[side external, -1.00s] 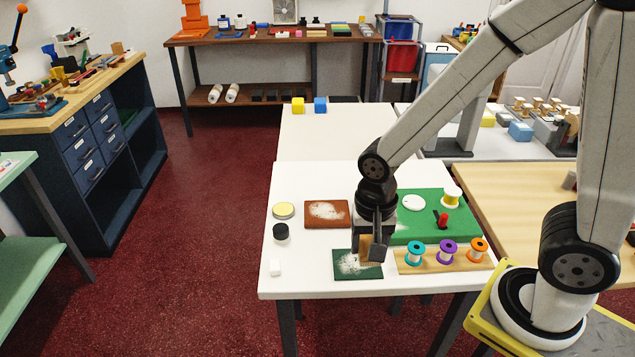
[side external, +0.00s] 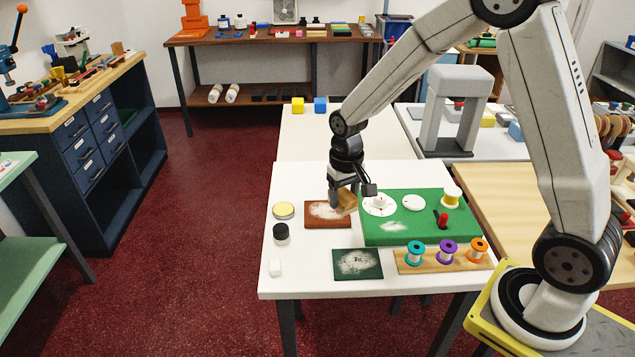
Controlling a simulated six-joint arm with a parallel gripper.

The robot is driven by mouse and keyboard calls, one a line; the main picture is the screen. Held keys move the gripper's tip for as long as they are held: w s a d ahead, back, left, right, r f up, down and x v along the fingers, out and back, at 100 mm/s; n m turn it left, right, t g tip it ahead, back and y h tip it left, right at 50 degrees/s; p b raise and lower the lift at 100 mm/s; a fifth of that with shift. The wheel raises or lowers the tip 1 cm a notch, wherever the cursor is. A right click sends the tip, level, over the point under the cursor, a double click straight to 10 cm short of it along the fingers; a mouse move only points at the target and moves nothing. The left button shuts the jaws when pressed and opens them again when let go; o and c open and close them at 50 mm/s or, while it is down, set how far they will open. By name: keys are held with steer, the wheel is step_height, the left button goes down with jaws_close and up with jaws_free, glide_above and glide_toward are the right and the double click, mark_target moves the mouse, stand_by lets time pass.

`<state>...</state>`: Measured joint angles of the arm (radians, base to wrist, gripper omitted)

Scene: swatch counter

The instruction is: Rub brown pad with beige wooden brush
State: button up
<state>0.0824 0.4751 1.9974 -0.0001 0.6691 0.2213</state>
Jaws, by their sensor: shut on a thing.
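The brown pad (side external: 318,219) lies flat on the white table and carries a white powdery patch. My gripper (side external: 345,193) is shut on the beige wooden brush (side external: 347,203), at the right part of the brown pad. The brush covers the pad's upper right corner. I cannot tell whether its underside touches the pad. A dark green pad (side external: 358,264) with a white powdery patch lies nearer the front of the table.
A green board (side external: 420,230) with white discs and a red peg lies right of the brown pad. A wooden strip (side external: 440,264) holds colored spools.

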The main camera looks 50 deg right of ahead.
steer(key=w+d+f+n, duration=0.2)
steer(key=w+d, duration=0.3)
steer(key=d, duration=0.3)
steer(key=shift+w+d+n, duration=0.25)
steer(key=shift+w+n, duration=0.05)
steer(key=shift+n, duration=0.4)
steer(key=shift+f, duration=0.1)
